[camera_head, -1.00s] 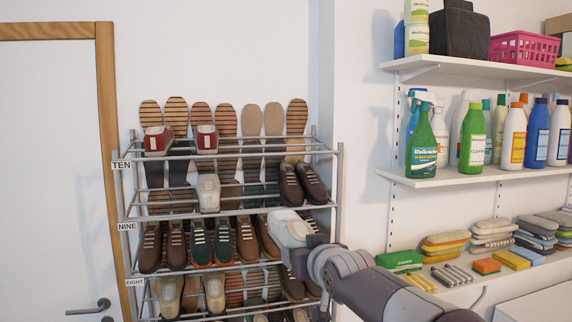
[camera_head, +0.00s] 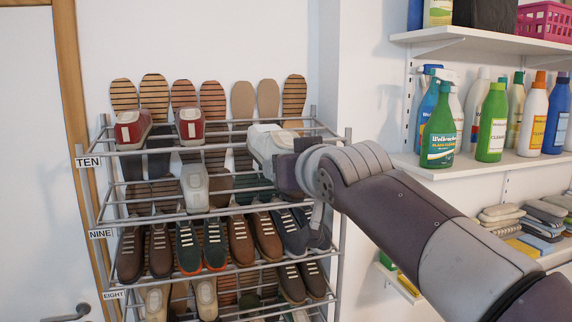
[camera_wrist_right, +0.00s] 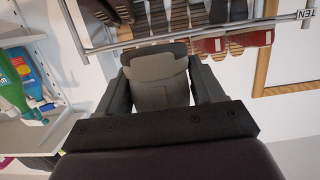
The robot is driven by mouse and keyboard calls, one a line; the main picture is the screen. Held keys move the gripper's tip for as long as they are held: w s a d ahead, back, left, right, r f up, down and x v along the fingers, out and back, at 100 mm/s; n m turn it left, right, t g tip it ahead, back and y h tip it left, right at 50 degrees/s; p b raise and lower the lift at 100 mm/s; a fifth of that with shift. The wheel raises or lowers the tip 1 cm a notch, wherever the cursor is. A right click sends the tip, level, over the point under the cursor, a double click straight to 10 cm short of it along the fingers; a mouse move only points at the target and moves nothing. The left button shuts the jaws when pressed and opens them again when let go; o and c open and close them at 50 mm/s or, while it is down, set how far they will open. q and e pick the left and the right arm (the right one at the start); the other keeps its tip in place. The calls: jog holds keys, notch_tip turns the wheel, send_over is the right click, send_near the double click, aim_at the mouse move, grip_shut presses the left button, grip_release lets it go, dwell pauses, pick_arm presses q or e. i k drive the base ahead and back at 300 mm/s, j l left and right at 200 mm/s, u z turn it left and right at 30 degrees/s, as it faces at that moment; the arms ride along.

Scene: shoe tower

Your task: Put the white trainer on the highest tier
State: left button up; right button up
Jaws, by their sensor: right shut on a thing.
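My right gripper (camera_head: 280,160) is shut on a white trainer (camera_head: 266,142), toe pointing away from the gripper. The trainer is at about the height of the top tier, labelled TEN (camera_head: 88,162), near its right part. I cannot tell whether it touches the rack. In the right wrist view the trainer (camera_wrist_right: 158,75) shows greyish between the two fingers, with the rack beyond. A second white shoe (camera_head: 195,187) sits on the tier below, labelled NINE. My left gripper is not in view.
Two red-and-white shoes (camera_head: 190,125) stand at the left of the top tier. Upright striped soles (camera_head: 154,97) line its back. Lower tiers hold several brown and dark shoes (camera_head: 240,240). Shelves with bottles (camera_head: 492,120) stand on the right, a door (camera_head: 25,180) on the left.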

aim_at(194, 181)
jog(key=i+j, duration=0.2)
jog(key=i, duration=0.3)
jog(key=i+j, duration=0.2)
jog(key=i, duration=0.25)
